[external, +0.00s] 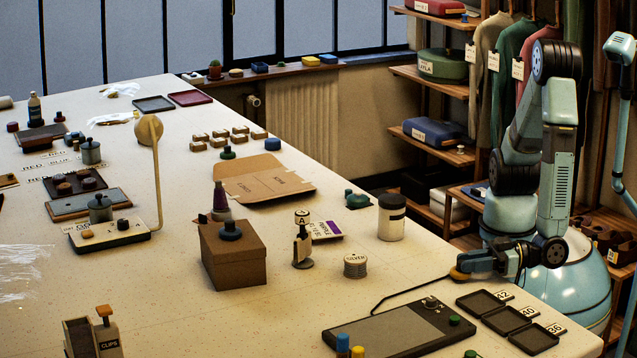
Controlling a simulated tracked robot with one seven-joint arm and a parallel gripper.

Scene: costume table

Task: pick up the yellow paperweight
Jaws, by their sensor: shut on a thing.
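My gripper (464,271) is low at the right edge of the table. It is shut on a small orange-yellow rounded thing, which looks like the yellow paperweight (458,274). Much of the paperweight's far side is hidden by the dark fingers. It is at or just above the table top; I cannot tell whether it touches.
A dark tablet device (400,331) with a cable lies in front of my gripper. Several small black trays (508,320) sit to its right. A cardboard box (233,262) is farther left.

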